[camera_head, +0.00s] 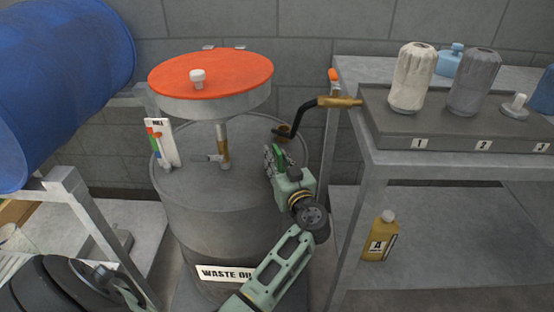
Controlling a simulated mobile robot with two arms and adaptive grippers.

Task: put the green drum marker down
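My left gripper (273,161) is above the right part of the waste oil drum's top (190,170), its arm rising from the bottom. A bright green piece (279,152), which looks like the green drum marker, shows between its dark fingers. The fingers appear shut on it and hide most of it. I cannot tell whether the marker touches the drum top. A white marker holder (166,144) with small coloured parts stands at the left of the drum top. My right gripper is not in view.
A red-topped round pan (211,77) on a post rises from the drum. A black crank with a brass fitting (338,101) is just behind the gripper. A grey bench with a numbered tray (390,143) stands right. A blue barrel (65,75) lies on a rack at left.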

